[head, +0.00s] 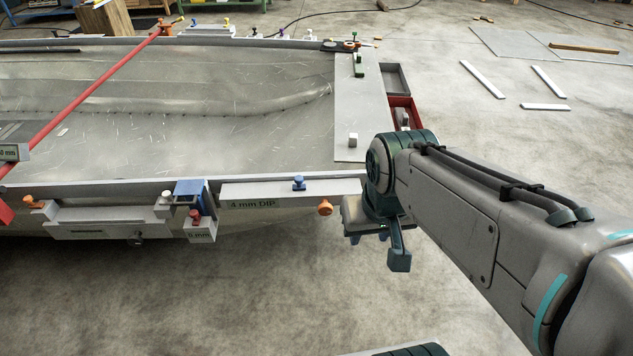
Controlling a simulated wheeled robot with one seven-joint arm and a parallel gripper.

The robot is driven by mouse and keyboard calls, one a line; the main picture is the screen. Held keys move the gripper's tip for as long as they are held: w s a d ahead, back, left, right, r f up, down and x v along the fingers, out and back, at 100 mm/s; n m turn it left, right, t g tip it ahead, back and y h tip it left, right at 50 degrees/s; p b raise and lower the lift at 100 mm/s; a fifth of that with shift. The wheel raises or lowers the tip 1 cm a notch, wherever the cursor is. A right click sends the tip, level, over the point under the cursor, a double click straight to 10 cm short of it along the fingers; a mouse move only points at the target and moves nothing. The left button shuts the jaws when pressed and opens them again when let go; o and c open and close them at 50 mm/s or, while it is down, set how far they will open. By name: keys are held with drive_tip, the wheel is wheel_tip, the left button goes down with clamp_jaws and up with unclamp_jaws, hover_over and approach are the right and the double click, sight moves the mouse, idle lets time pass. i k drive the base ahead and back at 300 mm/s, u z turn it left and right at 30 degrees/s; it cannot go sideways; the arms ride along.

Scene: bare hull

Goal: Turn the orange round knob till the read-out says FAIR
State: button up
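An orange round knob (325,207) sticks out below the right part of a pale bar on the hull's near edge. A read-out label (252,204) on the same bar, left of the knob, says "4 mm DIP". My gripper (378,244) hangs at the end of my arm, right of the knob and apart from it.
A blue knob (299,183) sits on top of the bar. To the left are a blue clamp block (189,196), a small block labelled "6 mm" (201,231) and an orange handle (35,202). A red bar (85,98) crosses the hull (200,150). The floor in front is clear.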

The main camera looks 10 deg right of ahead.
sight(326, 208)
drive_tip(key=k, duration=1.2)
drive_tip(key=u, duration=0.5)
drive_tip(key=i, duration=0.45)
drive_tip(key=u, duration=0.65)
drive_tip(key=i, duration=0.75)
drive_tip(key=z, duration=0.35)
drive_tip(key=i, duration=0.95)
drive_tip(key=z, duration=0.75)
